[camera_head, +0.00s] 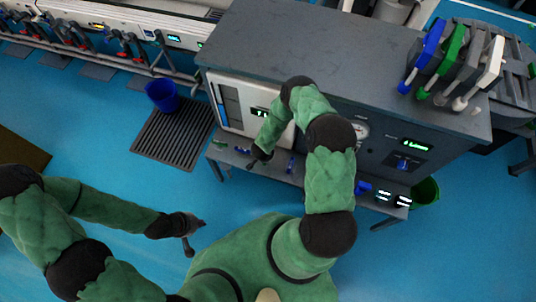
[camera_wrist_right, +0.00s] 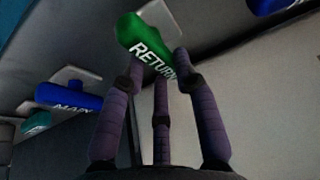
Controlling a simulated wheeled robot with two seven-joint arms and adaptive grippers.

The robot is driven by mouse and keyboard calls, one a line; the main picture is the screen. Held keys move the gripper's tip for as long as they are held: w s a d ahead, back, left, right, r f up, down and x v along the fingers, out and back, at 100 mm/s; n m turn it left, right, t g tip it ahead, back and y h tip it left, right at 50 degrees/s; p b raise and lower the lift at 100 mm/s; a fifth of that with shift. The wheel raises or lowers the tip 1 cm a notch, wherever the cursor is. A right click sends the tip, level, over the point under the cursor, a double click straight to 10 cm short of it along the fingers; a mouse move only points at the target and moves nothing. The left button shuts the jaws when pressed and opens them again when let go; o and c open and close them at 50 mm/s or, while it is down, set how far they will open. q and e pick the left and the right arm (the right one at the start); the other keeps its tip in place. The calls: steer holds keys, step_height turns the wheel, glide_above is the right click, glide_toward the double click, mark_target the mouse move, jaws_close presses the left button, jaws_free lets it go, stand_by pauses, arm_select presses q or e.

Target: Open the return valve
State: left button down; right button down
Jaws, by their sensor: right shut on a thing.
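In the right wrist view, the green return valve handle (camera_wrist_right: 143,42) carries white RETURN lettering and sits slanted near the top middle. My right gripper (camera_wrist_right: 158,68) is shut on it, with fingers on both sides of the handle. In the head view, my right gripper (camera_head: 260,156) reaches down to the front ledge of the grey machine, and the green handle cannot be made out there. My left gripper (camera_head: 196,236) is empty over the blue floor at lower left, its fingers apart.
A blue handle marked MAIN (camera_wrist_right: 68,97) and a teal handle (camera_wrist_right: 36,122) are left of the return handle. Another blue handle (camera_wrist_right: 268,5) is at upper right. The grey machine (camera_head: 300,45) stands ahead. A blue bucket (camera_head: 162,95) stands near a floor grate (camera_head: 175,135).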

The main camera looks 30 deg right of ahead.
steer(key=c, duration=0.9)
jaws_free()
steer(key=shift+c, duration=0.2)
steer(key=shift+r, duration=0.15)
steer(key=v, duration=1.1)
steer(key=shift+s+a+r, duration=0.15)
steer(key=shift+s+r, duration=0.05)
steer(key=shift+r, duration=0.1)
